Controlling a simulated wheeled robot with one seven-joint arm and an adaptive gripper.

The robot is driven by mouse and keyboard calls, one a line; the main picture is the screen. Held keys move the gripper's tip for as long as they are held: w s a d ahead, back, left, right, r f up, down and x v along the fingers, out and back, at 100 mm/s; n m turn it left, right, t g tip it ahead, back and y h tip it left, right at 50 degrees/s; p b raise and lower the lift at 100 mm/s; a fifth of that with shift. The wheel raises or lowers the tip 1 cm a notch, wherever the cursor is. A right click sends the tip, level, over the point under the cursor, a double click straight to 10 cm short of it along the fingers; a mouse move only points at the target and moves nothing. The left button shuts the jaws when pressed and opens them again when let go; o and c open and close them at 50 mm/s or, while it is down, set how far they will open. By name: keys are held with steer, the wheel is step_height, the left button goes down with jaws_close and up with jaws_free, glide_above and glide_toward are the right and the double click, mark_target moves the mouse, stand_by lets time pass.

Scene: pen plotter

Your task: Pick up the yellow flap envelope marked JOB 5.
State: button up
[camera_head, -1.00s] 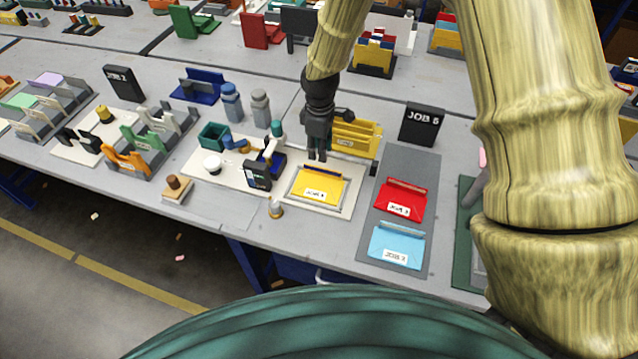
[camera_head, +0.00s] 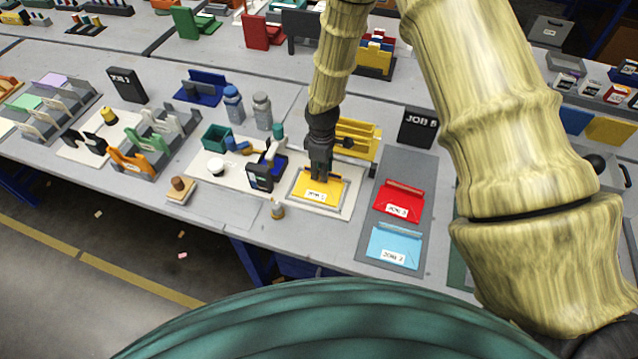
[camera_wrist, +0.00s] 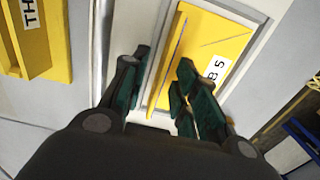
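The yellow flap envelope (camera_head: 327,194) lies flat on a pale tray in the head view. Its white label is too small to read there. In the wrist view the envelope (camera_wrist: 207,42) shows a label ending in "B 5", and one finger covers part of it. My gripper (camera_head: 319,178) points down just above the envelope's far part. In the wrist view my gripper (camera_wrist: 164,62) is open, with dark green pads on either side of the envelope's near edge strip. I cannot tell whether the fingers touch it.
A yellow rack (camera_head: 357,137) stands behind the tray and a black JOB 5 sign (camera_head: 418,127) to its right. Red (camera_head: 399,202) and light blue (camera_head: 394,246) envelopes lie on a grey mat at right. A black device (camera_head: 261,176) stands close on the left.

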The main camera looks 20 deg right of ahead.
steer(key=shift+f, duration=0.4)
jaws_close()
steer(key=shift+r, duration=0.15)
